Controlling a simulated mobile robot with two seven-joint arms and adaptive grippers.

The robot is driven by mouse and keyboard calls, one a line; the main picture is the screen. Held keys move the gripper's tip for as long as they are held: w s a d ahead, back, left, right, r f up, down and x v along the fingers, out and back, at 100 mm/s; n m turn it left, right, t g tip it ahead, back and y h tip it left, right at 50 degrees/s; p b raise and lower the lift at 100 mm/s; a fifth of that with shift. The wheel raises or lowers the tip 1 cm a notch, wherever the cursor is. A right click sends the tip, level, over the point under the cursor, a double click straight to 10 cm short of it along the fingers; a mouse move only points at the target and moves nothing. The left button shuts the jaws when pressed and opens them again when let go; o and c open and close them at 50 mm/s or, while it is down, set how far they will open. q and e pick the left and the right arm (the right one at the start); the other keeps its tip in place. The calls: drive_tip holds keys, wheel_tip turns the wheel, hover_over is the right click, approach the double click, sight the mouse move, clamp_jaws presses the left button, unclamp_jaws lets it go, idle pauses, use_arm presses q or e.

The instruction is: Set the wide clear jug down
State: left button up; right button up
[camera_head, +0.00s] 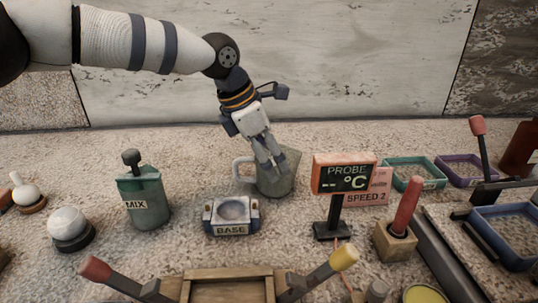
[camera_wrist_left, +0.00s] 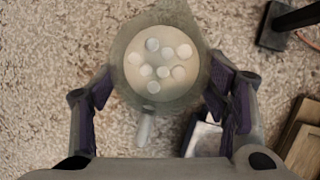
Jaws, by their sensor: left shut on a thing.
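The wide clear jug (camera_head: 283,182) looks grey-green and see-through in the head view, upright, with its handle to the left. It is behind and right of the BASE block, and I cannot tell whether its bottom touches the counter. My left gripper (camera_head: 270,162) reaches down from above and is shut on the jug. In the left wrist view, the jug (camera_wrist_left: 160,100) sits between the fingers of my left gripper (camera_wrist_left: 160,86), with several pale round pieces inside and its handle pointing towards the palm. My right gripper is not in view.
The BASE block (camera_head: 231,229) stands just front-left of the jug, and the PROBE display (camera_head: 344,173) stands to its right. A green MIX bottle (camera_head: 145,200) is further left. A wooden tray (camera_head: 230,274) is in front. The speckled counter (camera_head: 200,160) behind the bottle is clear.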

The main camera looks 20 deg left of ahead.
use_arm(q)
drive_tip(key=o, duration=1.7)
drive_tip(key=shift+f, duration=0.1)
drive_tip(key=shift+c, duration=0.2)
